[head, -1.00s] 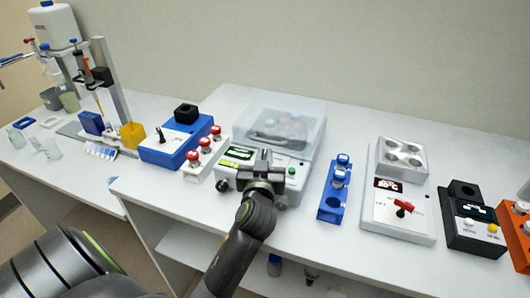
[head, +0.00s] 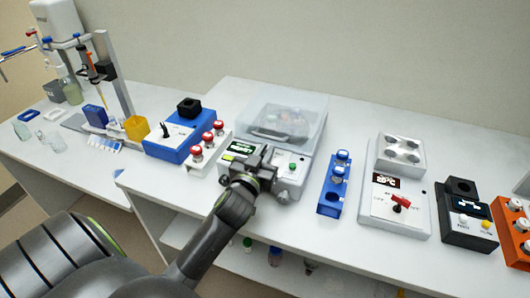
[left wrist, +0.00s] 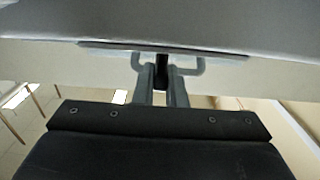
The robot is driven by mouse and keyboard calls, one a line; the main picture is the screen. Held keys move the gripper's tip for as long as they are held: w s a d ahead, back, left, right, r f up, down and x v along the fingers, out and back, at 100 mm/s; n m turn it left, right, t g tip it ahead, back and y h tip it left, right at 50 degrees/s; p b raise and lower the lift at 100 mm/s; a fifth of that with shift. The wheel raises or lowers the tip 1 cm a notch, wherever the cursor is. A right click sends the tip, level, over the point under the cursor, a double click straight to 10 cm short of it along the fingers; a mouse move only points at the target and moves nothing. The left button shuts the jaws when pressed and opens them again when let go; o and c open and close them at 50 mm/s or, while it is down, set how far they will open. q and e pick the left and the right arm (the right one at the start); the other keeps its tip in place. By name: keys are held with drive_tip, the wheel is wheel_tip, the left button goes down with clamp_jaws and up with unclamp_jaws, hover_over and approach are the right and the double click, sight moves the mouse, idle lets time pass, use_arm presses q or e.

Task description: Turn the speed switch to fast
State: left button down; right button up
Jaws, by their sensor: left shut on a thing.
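The white device with a clear domed lid (head: 300,100) stands mid-bench, with a display (head: 242,147) and a green button (head: 293,166) on its front panel. My left gripper (head: 255,160) is at the middle of that panel and covers part of it. In the left wrist view my left gripper (left wrist: 161,80) has its two grey fingers closed on a small black lever (left wrist: 161,62), which looks like the speed switch. In the head view the switch is hidden behind the gripper, so its position and markings cannot be read. My right gripper is not in view.
A blue device (head: 180,140) with a black toggle and a white block (head: 207,150) with red-capped vials stand to the left. A blue vial rack (head: 332,195) and a hot-plate unit with a red knob (head: 401,201) stand to the right.

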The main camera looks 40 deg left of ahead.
use_arm(q)
drive_tip(key=c, duration=1.5)
unclamp_jaws()
drive_tip(key=shift+w, duration=0.1)
drive_tip(key=shift+s+d+f, duration=0.1)
drive_tip(key=shift+s, duration=0.35)
drive_tip(key=shift+b+v, duration=1.45)
drive_tip(key=shift+v, duration=6.8)
